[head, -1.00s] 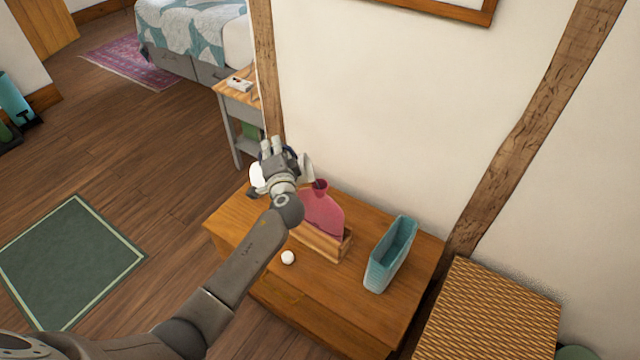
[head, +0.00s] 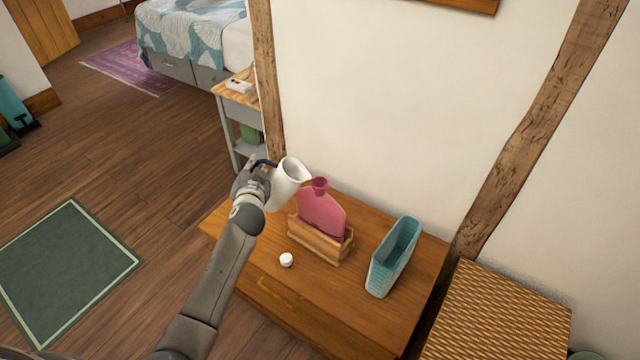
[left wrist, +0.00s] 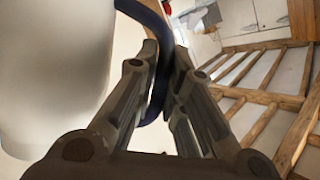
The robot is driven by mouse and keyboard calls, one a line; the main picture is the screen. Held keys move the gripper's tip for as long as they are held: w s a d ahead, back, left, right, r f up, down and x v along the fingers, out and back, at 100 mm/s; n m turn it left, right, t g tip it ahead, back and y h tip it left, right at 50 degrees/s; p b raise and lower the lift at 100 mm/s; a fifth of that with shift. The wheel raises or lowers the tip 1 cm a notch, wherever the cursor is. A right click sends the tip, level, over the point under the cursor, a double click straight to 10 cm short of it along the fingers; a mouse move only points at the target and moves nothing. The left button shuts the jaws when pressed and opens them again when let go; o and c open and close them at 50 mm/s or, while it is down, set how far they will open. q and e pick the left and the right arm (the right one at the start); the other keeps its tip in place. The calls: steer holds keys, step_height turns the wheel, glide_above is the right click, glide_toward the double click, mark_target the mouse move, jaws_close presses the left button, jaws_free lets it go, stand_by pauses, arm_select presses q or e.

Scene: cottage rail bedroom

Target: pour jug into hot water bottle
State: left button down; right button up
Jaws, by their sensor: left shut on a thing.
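A white jug (head: 288,184) with a dark blue handle is held by my left gripper (head: 262,168), above the left back part of the wooden chest. The jug is tilted to the right, its mouth facing up and right, its lip close to the hot water bottle's neck. In the left wrist view the fingers (left wrist: 160,90) are shut on the blue handle (left wrist: 160,55), with the white jug body (left wrist: 55,70) at left. The pink hot water bottle (head: 320,213) stands in a wooden holder (head: 318,243), its funnel-like mouth up. No liquid stream is visible. My right gripper is out of view.
A small white cap (head: 286,260) lies on the chest (head: 310,285) in front of the holder. A teal basket (head: 394,258) stands to the right. A woven-topped piece (head: 495,315) is at lower right. The wall is close behind.

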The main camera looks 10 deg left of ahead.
arm_select(q)
steer(key=a+f+n+h+b, duration=0.2)
steer(key=a+f+n, duration=0.3)
steer(key=f, duration=0.3)
steer(key=shift+s+f+h, duration=0.3)
steer(key=shift+s+f, duration=0.05)
steer(key=shift+s, duration=0.05)
stand_by(0.5)
